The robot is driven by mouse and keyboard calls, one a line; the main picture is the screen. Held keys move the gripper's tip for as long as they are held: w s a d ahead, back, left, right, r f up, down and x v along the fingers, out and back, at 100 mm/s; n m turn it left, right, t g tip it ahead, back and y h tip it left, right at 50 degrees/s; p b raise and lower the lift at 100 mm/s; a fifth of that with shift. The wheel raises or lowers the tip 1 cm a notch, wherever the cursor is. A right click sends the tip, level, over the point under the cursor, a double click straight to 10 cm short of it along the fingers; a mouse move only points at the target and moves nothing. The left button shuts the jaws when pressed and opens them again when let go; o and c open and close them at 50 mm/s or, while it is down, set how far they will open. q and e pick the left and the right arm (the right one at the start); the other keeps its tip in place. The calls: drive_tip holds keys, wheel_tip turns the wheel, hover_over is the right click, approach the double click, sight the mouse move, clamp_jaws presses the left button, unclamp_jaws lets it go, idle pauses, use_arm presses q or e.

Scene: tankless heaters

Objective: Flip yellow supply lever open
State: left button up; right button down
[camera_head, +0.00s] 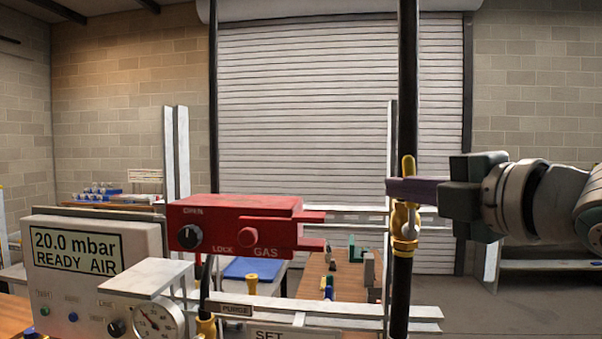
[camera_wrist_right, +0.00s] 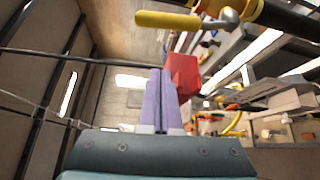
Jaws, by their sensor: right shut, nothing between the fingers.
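The yellow supply lever (camera_head: 408,166) stands upright on a brass-coloured valve (camera_head: 402,222) on the black vertical pipe. My right gripper (camera_head: 390,187) comes in from the right. Its purple fingers are shut, with nothing between them, and cross in front of the pipe, hiding part of the lever. In the right wrist view the closed fingers (camera_wrist_right: 160,76) point away from the camera. The lever (camera_wrist_right: 170,20) and its silver pivot (camera_wrist_right: 232,17) lie at the top, with a gap to the fingers. Contact cannot be told in the head view. My left gripper is out of view.
A red gas box (camera_head: 235,226) with a knob is left of the pipe. A white pressure panel (camera_head: 90,255) reads 20.0 mbar, READY AIR. Metal rails (camera_head: 330,308) run across the front to the pipe. Open floor (camera_head: 500,300) lies at the right.

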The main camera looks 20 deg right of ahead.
drive_tip(key=w+d+p, duration=0.1)
drive_tip(key=p, duration=0.1)
drive_tip(key=w+d+p, duration=0.1)
drive_tip(key=w+d, duration=0.1)
drive_tip(key=shift+w+d+p, duration=0.1)
drive_tip(key=shift+d+p, duration=0.2)
drive_tip(key=shift+p, duration=0.1)
drive_tip(key=shift+s+d+m+t+b, duration=0.2)
drive_tip(key=shift+d+m+b, duration=0.15)
drive_tip(key=shift+d+b, duration=0.1)
drive_tip(key=shift+s+d+m+t+b, duration=0.15)
drive_tip(key=shift+d+m+t+b, duration=0.05)
drive_tip(key=shift+d+m+b, duration=0.2)
